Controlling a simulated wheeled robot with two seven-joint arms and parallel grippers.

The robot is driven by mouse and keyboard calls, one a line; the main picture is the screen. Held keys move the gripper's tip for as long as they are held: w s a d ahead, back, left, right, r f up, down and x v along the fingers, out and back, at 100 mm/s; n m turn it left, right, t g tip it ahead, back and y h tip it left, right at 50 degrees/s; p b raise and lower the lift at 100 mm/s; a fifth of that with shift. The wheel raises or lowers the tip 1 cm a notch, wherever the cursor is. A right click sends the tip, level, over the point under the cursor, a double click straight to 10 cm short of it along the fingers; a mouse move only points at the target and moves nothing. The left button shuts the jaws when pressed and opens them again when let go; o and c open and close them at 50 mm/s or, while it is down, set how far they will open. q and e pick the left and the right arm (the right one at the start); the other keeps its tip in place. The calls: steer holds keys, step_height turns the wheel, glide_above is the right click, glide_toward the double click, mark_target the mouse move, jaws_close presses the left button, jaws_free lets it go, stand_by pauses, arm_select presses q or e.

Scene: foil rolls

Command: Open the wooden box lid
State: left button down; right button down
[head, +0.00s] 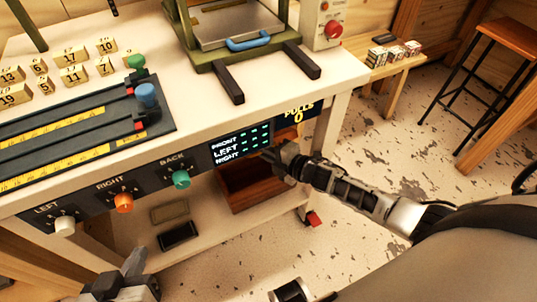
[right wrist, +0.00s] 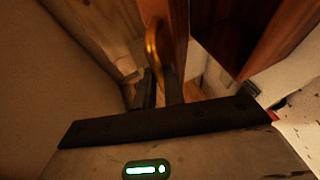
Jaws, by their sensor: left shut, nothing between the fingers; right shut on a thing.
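The wooden box (head: 262,200) is reddish brown and stands on the low shelf under the bench. Its dark inside shows from above. My right gripper (head: 272,158) reaches in at the back of the box, below the bench edge. In the right wrist view, its fingers (right wrist: 162,92) are shut on a thin brass handle (right wrist: 153,45). The handle lies against a reddish wooden panel seen nearly edge-on, which looks like the lid (right wrist: 178,35). How far the lid is tilted is hard to tell. My left gripper (head: 132,264) is shut and empty at the lower left, away from the box.
The bench front (head: 330,115) overhangs the box, with knobs and a small display panel (head: 240,143). A black tray (head: 178,235) lies on the low shelf left of the box. A stool (head: 490,70) stands at the far right, with open floor before it.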

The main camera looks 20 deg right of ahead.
steer(key=shift+w+r, duration=0.25)
steer(key=shift+r, duration=0.05)
steer(key=c, duration=1.5)
jaws_free()
steer(key=shift+s, duration=0.15)
steer(key=shift+p+v, duration=1.7)
steer(key=shift+v, duration=6.2)
